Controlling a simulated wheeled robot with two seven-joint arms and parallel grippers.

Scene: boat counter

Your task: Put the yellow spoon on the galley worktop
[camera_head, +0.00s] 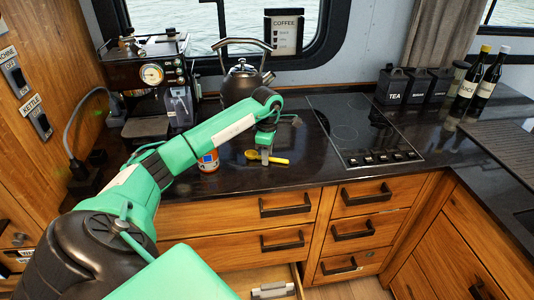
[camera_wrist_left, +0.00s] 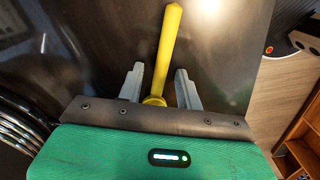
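The yellow spoon (camera_head: 281,160) appears to lie on the dark galley worktop (camera_head: 315,172), near its front edge. In the left wrist view the spoon (camera_wrist_left: 168,50) runs from the top down between the fingers. My left gripper (camera_head: 265,157) reaches down over the spoon in the head view. In the left wrist view my left gripper (camera_wrist_left: 160,85) is open, with gaps between its fingers and the spoon. The spoon's lower end is partly hidden by the gripper's body. I do not see my right gripper.
A kettle (camera_head: 245,83) and coffee machine (camera_head: 150,75) stand behind. The cooktop (camera_head: 360,130) is to the right. A lower drawer (camera_head: 272,290) seems pulled out below. Bare worktop lies right of the spoon.

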